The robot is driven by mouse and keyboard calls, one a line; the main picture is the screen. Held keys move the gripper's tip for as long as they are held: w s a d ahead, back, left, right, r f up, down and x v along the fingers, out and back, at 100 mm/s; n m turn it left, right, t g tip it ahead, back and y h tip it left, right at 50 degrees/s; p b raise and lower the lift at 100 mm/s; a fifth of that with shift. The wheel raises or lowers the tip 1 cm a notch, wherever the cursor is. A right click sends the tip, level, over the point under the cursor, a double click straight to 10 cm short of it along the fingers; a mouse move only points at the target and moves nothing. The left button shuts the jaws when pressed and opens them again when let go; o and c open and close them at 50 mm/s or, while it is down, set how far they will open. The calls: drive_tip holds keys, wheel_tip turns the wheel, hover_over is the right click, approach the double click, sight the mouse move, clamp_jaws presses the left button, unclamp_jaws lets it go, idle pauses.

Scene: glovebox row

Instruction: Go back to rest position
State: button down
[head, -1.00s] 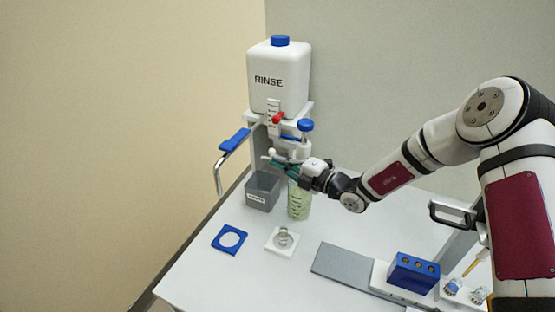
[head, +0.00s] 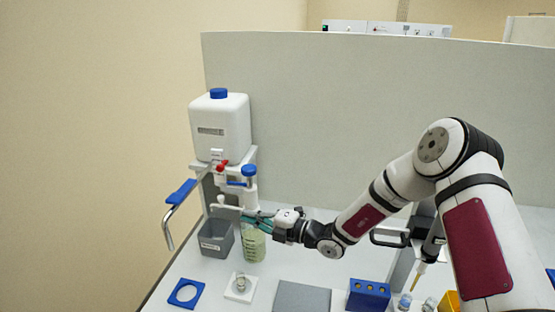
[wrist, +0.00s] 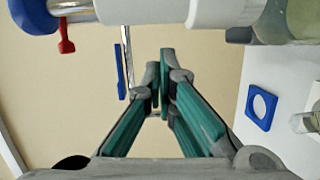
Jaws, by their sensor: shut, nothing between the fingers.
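My gripper (head: 249,219) is at the left part of the bench, beside the rinse stand and just above the clear bottle with pale green contents (head: 254,246). In the wrist view my gripper (wrist: 155,88) has its teal fingers together at the tips, with nothing between them. My arm reaches in from the right in the head view. The white rinse tank (head: 219,128) with a blue cap stands behind, with a red tap (head: 222,167) below it. Whether the fingers touch the stand's white parts, I cannot tell.
A grey bin (head: 216,240) stands left of the bottle. A blue square ring (head: 186,293) and a white holder with a small glass piece (head: 240,288) lie in front. A blue block (head: 369,295) is further right. A grey partition (head: 330,120) closes the back.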

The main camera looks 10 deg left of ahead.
drive_tip(key=s+d+r+n+g+h, duration=0.35)
drive_tip(key=s+r+n, duration=0.45)
drive_tip(key=n, duration=0.3)
drive_tip(key=s+d+r+n+g+h, duration=0.2)
drive_tip(key=s+d+r+n+g, duration=0.2)
drive_tip(key=s+r+n, duration=0.55)
drive_tip(key=s+d+r+n+t+h, duration=0.2)
drive_tip(key=s+d+n, duration=0.3)
drive_tip(key=d, duration=0.3)
drive_tip(key=s+d+r+n+t+h, duration=0.2)
drive_tip(key=s+d+n+h, duration=0.3)
drive_tip(key=d+n, duration=0.3)
drive_tip(key=s+d+r+n+t+h, duration=0.2)
drive_tip(key=s+d+n, duration=0.4)
drive_tip(key=d, duration=0.3)
drive_tip(key=shift+d+r+n+t+h, duration=0.15)
drive_tip(key=shift+r+n+t+h, duration=0.2)
drive_tip(key=shift+r+n+h, duration=0.35)
